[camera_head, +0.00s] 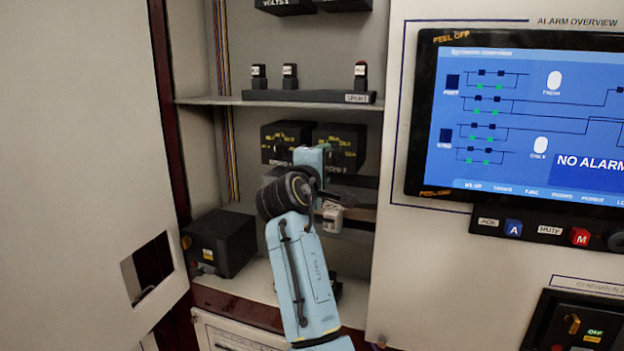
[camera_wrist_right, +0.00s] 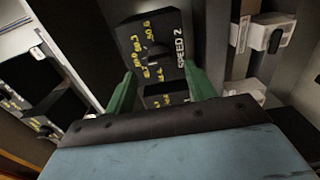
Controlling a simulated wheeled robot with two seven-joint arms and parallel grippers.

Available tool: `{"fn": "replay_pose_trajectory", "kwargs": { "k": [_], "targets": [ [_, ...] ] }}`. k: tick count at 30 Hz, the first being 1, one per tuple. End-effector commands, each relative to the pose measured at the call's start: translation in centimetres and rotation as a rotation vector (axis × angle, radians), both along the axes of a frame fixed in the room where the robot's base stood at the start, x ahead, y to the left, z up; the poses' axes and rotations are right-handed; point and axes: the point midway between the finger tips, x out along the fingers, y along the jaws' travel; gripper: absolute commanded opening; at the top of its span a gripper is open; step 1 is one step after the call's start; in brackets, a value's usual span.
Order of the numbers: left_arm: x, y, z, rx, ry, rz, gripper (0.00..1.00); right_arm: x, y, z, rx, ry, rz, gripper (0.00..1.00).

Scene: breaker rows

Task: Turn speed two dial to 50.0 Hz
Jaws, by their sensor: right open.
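The speed two dial is a black box with yellow numbers, marked SPEED 2, in the right wrist view (camera_wrist_right: 177,22). Its dark knob (camera_wrist_right: 156,52) sits in the middle of the face; its exact setting is too small to read. In the head view the same box (camera_head: 345,138) is the right one of a pair, partly covered by my right arm. My right gripper (camera_wrist_right: 160,88) is open and empty, its two green fingers apart on either side of the lower part of the dial box. In the head view the gripper (camera_head: 318,160) is in front of the dials. My left gripper is out of view.
Another black dial box (camera_head: 284,137) sits just left. A shelf (camera_head: 225,100) with small switches is above. A black box (camera_head: 220,243) stands at lower left in the cabinet. The open cabinet door (camera_head: 80,150) is at left, an alarm screen (camera_head: 530,120) at right.

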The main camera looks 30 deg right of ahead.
Motion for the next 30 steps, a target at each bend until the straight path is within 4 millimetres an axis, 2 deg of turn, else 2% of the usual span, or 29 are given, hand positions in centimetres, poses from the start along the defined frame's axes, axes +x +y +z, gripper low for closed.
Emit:
{"fn": "replay_pose_trajectory", "kwargs": {
  "k": [1, 6, 12, 17, 30],
  "targets": [
    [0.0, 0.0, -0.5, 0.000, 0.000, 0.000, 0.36, -0.8, 1.1, -0.3, 0.003, -0.003, 0.004, 0.55],
    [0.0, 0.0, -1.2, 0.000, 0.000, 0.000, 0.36, -3.2, 3.9, -0.2, 0.001, -0.002, 0.003, 0.55],
    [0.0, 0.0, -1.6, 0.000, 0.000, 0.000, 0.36, -5.1, 5.9, -0.1, 0.000, 0.000, 0.001, 0.55],
    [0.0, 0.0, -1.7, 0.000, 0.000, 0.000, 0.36, -5.6, 6.5, -0.1, 0.001, 0.001, 0.001, 0.55],
    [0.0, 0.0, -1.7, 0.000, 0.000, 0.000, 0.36, -5.6, 6.5, 0.0, 0.000, 0.000, 0.000, 0.55]
  ]
}}
